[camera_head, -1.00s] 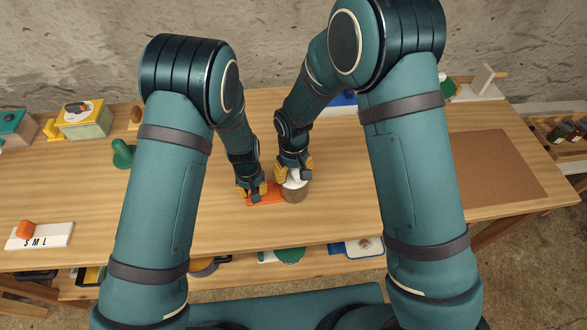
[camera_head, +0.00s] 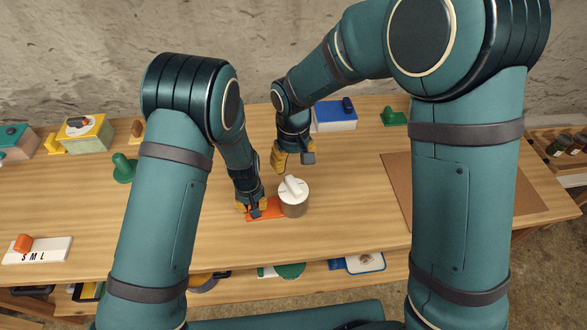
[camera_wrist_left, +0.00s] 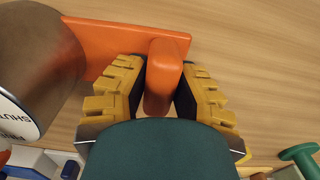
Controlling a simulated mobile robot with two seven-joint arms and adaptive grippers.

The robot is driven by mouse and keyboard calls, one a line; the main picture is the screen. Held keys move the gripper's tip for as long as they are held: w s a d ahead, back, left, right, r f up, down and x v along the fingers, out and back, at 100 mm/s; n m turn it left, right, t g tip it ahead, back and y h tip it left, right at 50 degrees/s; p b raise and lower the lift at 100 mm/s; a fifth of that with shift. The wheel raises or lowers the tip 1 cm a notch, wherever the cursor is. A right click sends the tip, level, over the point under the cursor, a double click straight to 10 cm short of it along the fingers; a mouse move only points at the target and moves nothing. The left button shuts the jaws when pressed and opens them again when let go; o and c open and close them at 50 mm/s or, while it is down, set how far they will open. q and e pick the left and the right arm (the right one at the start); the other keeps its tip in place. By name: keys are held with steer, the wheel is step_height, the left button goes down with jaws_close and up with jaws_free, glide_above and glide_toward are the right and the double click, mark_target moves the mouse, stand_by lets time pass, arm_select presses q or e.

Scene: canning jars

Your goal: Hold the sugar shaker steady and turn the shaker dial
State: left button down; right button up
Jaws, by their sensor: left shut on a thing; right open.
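The sugar shaker (camera_head: 294,208) is a metal-grey cylinder standing on the table, with a white dial (camera_head: 292,187) with a raised bar on top. An orange plate (camera_head: 268,213) with an upright grip (camera_wrist_left: 163,75) joins its left side. My left gripper (camera_head: 252,210) is shut on this orange grip. In the left wrist view its yellow fingers (camera_wrist_left: 160,98) stand either side of the grip, and the shaker (camera_wrist_left: 40,60) shows at left with part of a label reading "SHUT". My right gripper (camera_head: 292,162) is open and empty, behind and above the shaker, apart from the dial.
A blue and white box (camera_head: 335,116) and a green knobbed piece (camera_head: 392,117) stand at the back. A brown mat (camera_head: 400,190) lies to the right, partly behind my right arm. A green piece (camera_head: 124,168) stands left. The table right of the shaker is clear.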

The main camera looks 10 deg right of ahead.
arm_select(q)
steer(key=shift+s, duration=0.1)
arm_select(e)
steer(key=shift+r, duration=0.4)
arm_select(q)
steer(key=c, duration=0.8)
jaws_free()
